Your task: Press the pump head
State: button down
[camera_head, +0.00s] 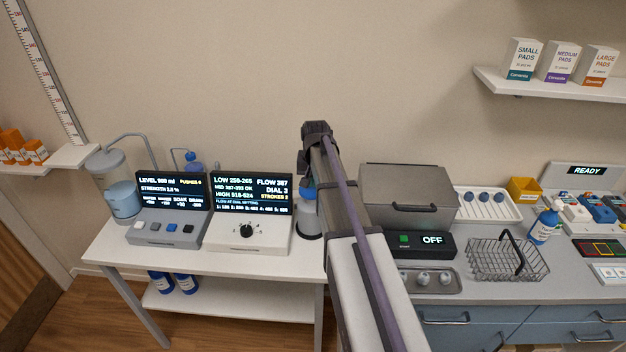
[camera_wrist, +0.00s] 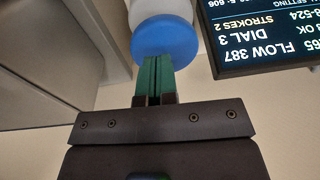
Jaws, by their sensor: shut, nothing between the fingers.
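The pump head is a round blue cap (camera_wrist: 165,36) on a pale body in the wrist view. My gripper (camera_wrist: 157,58) has its green fingers closed together, with nothing between them, and their tips overlap the cap's near edge. I cannot tell whether they touch it. In the head view the pump's blue top (camera_head: 309,193) and grey-white base (camera_head: 308,222) show beside the white dial box, partly hidden by my arm. My gripper's fingers cannot be made out there.
The dial box's screen (camera_head: 250,193) reads FLOW 387, DIAL 3, STROKES 2. A level console (camera_head: 172,193) and a clear tank (camera_head: 122,200) stand left. A grey lidded box (camera_head: 408,180) and a wire basket (camera_head: 505,265) stand right of my arm.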

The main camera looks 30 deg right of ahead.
aim_at(314, 193)
notch_tip(314, 193, up, 9)
jog(key=p, duration=0.6)
jog(key=shift+s+p, duration=0.35)
jog(key=shift+p, duration=0.05)
jog(key=shift+f, duration=0.1)
jog(key=s+a+f+n+b, duration=0.3)
jog(key=s+a, duration=0.7)
jog(key=s+a+f+n+g+b, duration=0.1)
jog(key=s+a+f+n+b, duration=0.2)
jog(key=s+a, duration=0.7)
jog(key=shift+s+a+f+b, duration=0.25)
jog(key=shift+a+f+b, duration=0.3)
jog(key=shift+a+f, duration=0.05)
